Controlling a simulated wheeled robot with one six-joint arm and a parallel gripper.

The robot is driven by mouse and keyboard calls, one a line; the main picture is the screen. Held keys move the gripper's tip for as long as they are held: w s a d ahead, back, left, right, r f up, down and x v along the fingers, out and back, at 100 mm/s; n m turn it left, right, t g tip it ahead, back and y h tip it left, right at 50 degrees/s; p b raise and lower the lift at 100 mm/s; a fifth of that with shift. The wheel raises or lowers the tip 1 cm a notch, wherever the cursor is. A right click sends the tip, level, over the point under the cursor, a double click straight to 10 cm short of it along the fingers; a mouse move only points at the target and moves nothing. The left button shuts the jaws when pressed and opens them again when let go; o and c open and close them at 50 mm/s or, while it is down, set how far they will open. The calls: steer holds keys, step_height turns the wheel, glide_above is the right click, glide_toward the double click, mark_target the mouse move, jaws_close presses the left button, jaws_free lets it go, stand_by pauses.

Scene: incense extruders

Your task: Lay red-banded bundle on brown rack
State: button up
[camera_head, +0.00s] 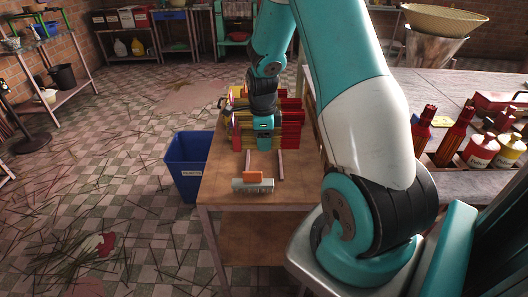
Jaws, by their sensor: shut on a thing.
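My gripper (264,142) points down over the wooden side table, shut on a bundle that its own body partly hides. I cannot make out which one carries the red band. Two thin brown rails (280,166) run toward the near side from under the bundles; they may be part of the brown rack, whose rest is hidden. I cannot tell whether the held bundle touches the rails.
A grey block with an orange top (253,184) sits near the table's front edge (225,200). A blue bin (184,168) stands left of the table. The bench at right holds red bottles (456,138) and yellow-and-red jars (481,151). Loose sticks litter the floor at left.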

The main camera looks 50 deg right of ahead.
mark_target(264, 161)
steer(key=shift+f, duration=2.6)
steer(key=o, duration=1)
steer(key=shift+f, duration=0.1)
steer(key=shift+o, duration=0.2)
step_height(264, 161, up, 12)
steer(key=shift+w+a+f, duration=0.1)
steer(key=shift+w+f, duration=0.05)
steer(key=s+a+r+n+y, duration=0.1)
steer(key=a+r+n, duration=0.2)
steer(key=a+n, duration=0.35)
steer(key=s+a+r+n+t, duration=0.1)
steer(key=a+r+n, duration=0.2)
steer(key=a+n, duration=0.3)
steer(key=s+a+r+n+y, duration=0.1)
steer(key=s+a+r+n, duration=0.2)
steer(key=a, duration=0.5)
steer(key=s+a+r+n+y, duration=0.2)
steer(key=s+a+r+n, duration=0.2)
steer(key=s+a+n, duration=0.8)
steer(key=s+n, duration=0.1)
steer(key=n, duration=0.6)
steer(key=shift+s+a+g, duration=0.15)
steer(key=shift+a+g, duration=0.2)
steer(key=shift+g, duration=0.05)
